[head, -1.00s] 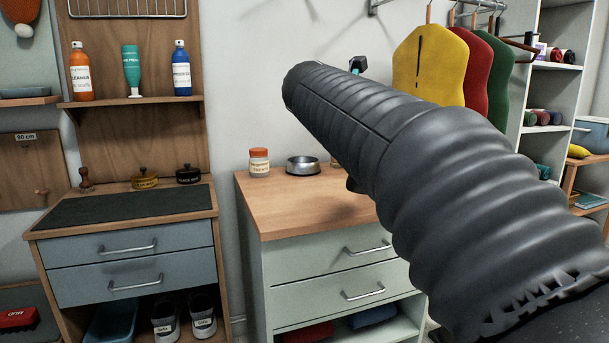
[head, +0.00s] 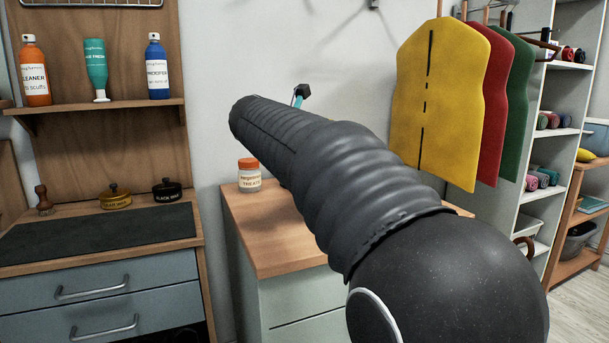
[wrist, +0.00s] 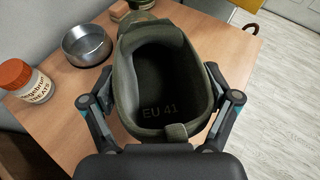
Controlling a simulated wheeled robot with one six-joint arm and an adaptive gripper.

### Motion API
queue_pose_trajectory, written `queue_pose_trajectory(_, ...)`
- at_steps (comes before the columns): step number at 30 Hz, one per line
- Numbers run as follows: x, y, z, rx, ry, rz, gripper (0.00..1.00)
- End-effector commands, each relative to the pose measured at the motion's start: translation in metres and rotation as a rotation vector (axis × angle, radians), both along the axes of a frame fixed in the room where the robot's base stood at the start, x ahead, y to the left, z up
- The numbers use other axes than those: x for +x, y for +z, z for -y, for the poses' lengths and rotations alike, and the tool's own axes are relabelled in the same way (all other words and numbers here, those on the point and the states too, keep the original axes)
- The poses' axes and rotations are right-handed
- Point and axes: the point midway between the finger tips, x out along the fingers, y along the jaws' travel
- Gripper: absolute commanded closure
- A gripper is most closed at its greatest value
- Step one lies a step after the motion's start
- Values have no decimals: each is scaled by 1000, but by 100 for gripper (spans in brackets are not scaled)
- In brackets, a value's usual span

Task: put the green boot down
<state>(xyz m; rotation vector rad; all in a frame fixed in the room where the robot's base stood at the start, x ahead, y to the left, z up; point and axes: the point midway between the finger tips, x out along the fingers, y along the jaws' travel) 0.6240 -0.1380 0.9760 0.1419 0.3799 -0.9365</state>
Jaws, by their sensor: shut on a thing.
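The green boot (wrist: 165,132) fills the middle of the wrist view, seen from above into its opening, with "EU 41" on the insole. My gripper (wrist: 162,88) is shut on it, one finger on each side. The boot is over the wooden top of the pale green drawer cabinet (wrist: 62,122), which also shows in the head view (head: 262,222). I cannot tell whether its sole touches the top. In the head view my arm hides the boot, and only a bit of my gripper (head: 301,93) shows.
An orange-lidded treats jar (wrist: 27,82) and a metal bowl (wrist: 86,45) stand left of the boot. A brown block-like thing (wrist: 132,8) lies beyond it. The cabinet top ends at the right, above the floor.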

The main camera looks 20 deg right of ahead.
Motion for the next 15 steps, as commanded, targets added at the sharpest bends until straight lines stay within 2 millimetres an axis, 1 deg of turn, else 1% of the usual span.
queue_pose_trajectory(1, 9, -5, -5, -1, 3, 0, 82)
queue_pose_trajectory(3, 18, -11, -9, -1, 1, 0, 82)
queue_pose_trajectory(6, 26, -16, -13, -1, 1, 1, 82)
queue_pose_trajectory(11, 30, -21, -15, 0, 0, 3, 82)
queue_pose_trajectory(15, 30, -35, -15, -1, 1, 0, 82)
